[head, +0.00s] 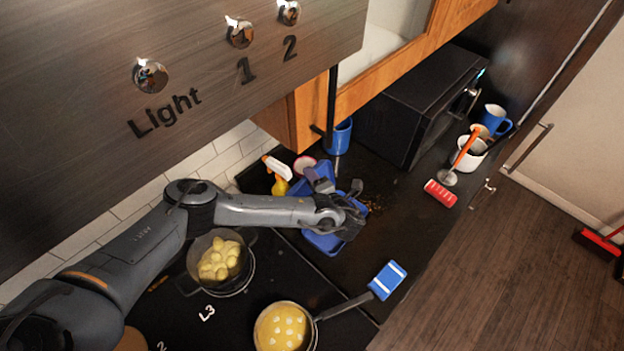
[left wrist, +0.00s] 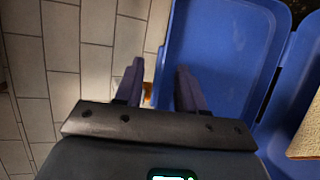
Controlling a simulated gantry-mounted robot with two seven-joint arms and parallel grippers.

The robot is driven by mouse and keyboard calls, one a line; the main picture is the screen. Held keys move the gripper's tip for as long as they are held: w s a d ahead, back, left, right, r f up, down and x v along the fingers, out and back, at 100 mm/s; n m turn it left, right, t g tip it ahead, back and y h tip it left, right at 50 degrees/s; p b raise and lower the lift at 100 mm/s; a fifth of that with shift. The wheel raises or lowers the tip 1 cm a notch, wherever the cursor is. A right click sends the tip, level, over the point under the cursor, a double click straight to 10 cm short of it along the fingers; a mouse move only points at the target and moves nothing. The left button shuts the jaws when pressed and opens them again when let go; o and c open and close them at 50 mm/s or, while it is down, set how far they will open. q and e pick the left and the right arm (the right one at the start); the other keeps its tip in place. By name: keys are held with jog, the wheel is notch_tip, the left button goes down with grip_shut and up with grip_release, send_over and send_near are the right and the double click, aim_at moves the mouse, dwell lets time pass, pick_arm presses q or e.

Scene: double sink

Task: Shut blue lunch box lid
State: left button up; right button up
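The blue lunch box (head: 322,242) stands open on the dark counter, with its lid (head: 298,188) raised on the wall side. In the left wrist view, a blue panel that looks like the lid (left wrist: 222,55) fills the upper middle, and the box part (left wrist: 300,85) shows at the right edge. My left gripper (head: 338,184) is over the lunch box and hides part of it. Its two fingers (left wrist: 158,88) are spread and hold nothing. The panel's left edge shows between the fingers; I cannot tell whether they touch it. My right gripper is not in view.
A spray bottle (head: 278,177) stands near the tiled wall beside the lid. A pot of yellow food (head: 222,262) and a pan (head: 283,328) sit near my left arm. A microwave (head: 425,100) stands behind.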

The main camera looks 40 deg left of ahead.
pick_arm(q)
grip_shut()
jog(key=shift+d, duration=0.15)
dwell(0.4)
jog(key=d+f+p, duration=0.1)
jog(key=d+p, duration=0.1)
jog(key=d, duration=0.6)
jog(key=shift+s+f+p, duration=0.15)
jog(key=shift+s+p, duration=0.2)
jog(key=shift+p, duration=0.05)
jog(key=shift+d, duration=0.1)
